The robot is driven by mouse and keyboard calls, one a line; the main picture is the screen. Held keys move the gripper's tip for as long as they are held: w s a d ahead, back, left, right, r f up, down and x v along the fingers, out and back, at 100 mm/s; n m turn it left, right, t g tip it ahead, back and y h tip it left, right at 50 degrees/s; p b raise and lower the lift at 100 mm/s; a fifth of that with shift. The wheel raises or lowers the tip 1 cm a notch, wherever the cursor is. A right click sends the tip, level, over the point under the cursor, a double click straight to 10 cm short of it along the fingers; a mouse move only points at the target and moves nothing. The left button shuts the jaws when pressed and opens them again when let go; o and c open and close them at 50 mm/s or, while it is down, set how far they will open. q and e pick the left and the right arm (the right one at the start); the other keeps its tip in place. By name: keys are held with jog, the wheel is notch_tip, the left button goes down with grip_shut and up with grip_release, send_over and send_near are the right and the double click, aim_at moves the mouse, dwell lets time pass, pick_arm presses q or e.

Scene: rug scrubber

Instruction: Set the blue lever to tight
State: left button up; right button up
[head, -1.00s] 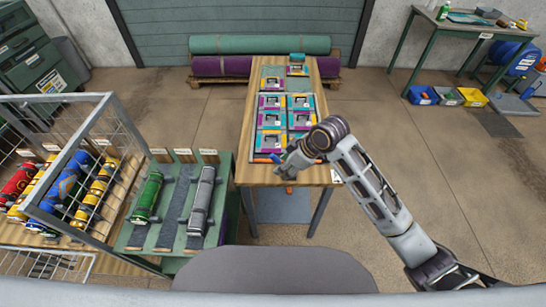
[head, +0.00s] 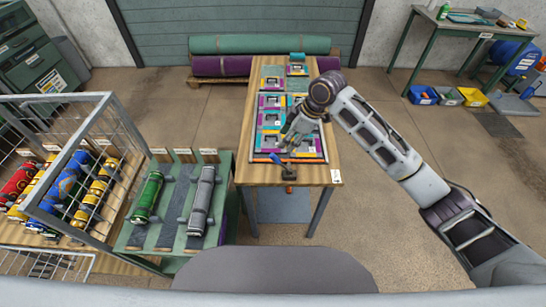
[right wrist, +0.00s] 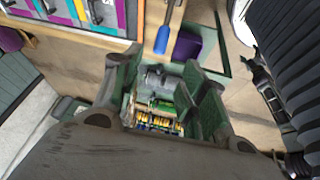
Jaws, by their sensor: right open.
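The blue lever (head: 277,159) is at the front edge of the wooden table, beside a dark clamp body (head: 289,173). In the right wrist view the blue lever handle (right wrist: 167,33) shows near the top, on a thin metal shaft. My right gripper (head: 290,142) is above the front part of the table, just behind the lever in the head view. Its two fingers (right wrist: 163,85) are spread, with nothing between them, and the lever lies beyond them. I cannot read any tight mark. My left gripper is not in view.
A framed panel of coloured tiles (head: 259,141) lies on the wooden table (head: 244,172). A green rack (head: 132,238) with rolls stands to the left, beside a wire cage (head: 108,99). Rolled rugs (head: 260,45) lie behind.

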aim_at(273, 157)
jog(key=shift+f, duration=0.1)
dwell(0.3)
jog(key=shift+p+x, duration=0.7)
jog(key=shift+x, duration=6.15)
grip_shut()
